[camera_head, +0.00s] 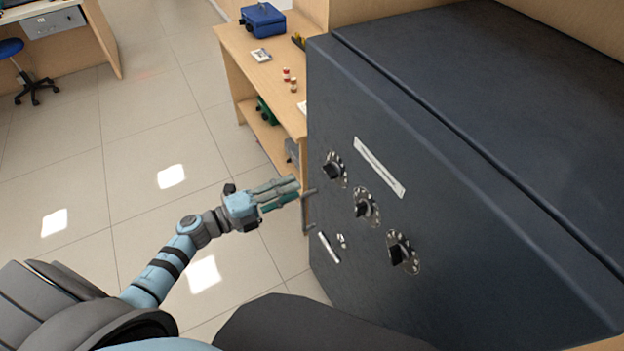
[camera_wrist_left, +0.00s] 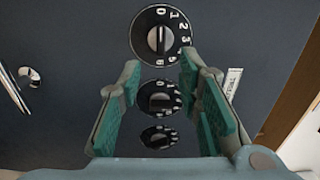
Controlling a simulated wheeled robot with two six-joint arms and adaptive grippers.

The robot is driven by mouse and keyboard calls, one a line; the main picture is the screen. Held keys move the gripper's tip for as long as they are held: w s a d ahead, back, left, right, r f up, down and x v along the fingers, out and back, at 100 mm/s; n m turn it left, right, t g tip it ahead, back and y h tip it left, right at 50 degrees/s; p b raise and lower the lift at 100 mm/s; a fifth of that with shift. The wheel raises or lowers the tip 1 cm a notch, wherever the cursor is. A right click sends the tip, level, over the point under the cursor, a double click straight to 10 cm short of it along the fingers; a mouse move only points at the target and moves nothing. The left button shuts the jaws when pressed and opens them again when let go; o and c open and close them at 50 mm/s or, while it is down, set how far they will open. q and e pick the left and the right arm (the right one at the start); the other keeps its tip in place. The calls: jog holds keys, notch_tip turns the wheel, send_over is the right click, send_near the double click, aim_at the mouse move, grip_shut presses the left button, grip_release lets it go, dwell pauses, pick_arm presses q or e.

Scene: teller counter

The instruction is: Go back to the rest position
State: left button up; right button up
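My left gripper (camera_head: 279,193) is in front of the left edge of a dark safe (camera_head: 470,240), near a grey bar handle (camera_head: 306,212). In the left wrist view the left gripper (camera_wrist_left: 160,110) has its green-padded fingers spread apart with nothing between them. Beyond the fingers, that view shows a column of black numbered dials, with the large dial (camera_wrist_left: 161,33) nearest. The head view shows the dials on the safe front, such as the middle dial (camera_head: 364,206). I cannot tell whether the gripper touches the handle. My right gripper is not in view.
A wooden desk (camera_head: 240,60) stands left of the safe, with a blue box (camera_head: 262,20) and small red-capped bottles (camera_head: 287,75) on it. A blue stool (camera_head: 12,48) is at the far left. The tiled floor (camera_head: 100,150) left of my arm is clear.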

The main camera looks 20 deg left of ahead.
pick_arm(q)
jog(key=shift+v, duration=0.9)
